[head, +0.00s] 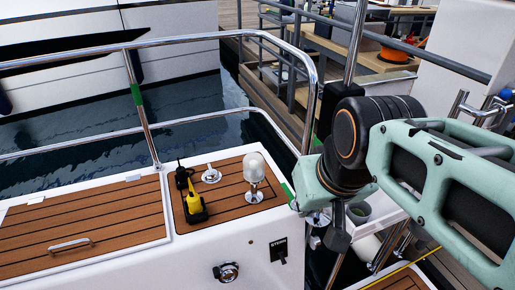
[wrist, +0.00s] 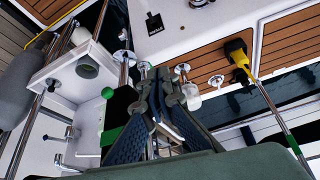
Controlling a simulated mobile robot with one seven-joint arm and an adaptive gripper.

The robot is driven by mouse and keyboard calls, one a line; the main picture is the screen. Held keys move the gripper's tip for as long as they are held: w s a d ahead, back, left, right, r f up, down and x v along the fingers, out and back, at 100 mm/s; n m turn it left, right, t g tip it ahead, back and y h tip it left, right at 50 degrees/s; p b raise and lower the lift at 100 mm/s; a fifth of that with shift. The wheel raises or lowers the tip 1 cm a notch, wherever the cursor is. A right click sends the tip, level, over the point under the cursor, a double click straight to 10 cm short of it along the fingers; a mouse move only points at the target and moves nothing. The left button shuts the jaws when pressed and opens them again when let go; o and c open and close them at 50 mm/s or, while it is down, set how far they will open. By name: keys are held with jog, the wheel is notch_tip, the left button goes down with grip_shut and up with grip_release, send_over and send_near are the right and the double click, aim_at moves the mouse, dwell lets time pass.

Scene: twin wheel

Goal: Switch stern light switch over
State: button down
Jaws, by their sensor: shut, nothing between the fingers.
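The stern switch (head: 278,248) is a small black plate labelled STERN with a dark lever on the white side face below the teak deck. Its lever position is too small to tell. It also shows in the wrist view (wrist: 154,23), beyond my fingertips. The stern light (head: 254,168) is a pale dome on a metal post at the deck's right end; its dome shows in the wrist view (wrist: 191,96) just right of my fingers. My gripper (head: 322,232) is shut and empty, right of the switch and apart from it. Its fingers also show in the wrist view (wrist: 160,76).
A steel handrail (head: 305,100) rises close behind my gripper. A round metal fitting (head: 226,271) is left of the switch. The space in front of the white face looks clear.

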jog(key=w+a+f+n+h+b, duration=0.2)
jog(key=f+n, duration=0.4)
jog(key=f, duration=0.8)
jog(key=w+a+f+n+h+b, duration=0.2)
jog(key=w+a+f+n, duration=0.2)
jog(key=f, duration=1.1)
jog(key=w+a+f+n+h+b, duration=0.3)
jog(key=f+n, duration=0.6)
jog(key=f, duration=0.6)
jog(key=shift+w+g, duration=0.4)
jog(key=shift+w, duration=0.75)
jog(key=shift+f, duration=0.1)
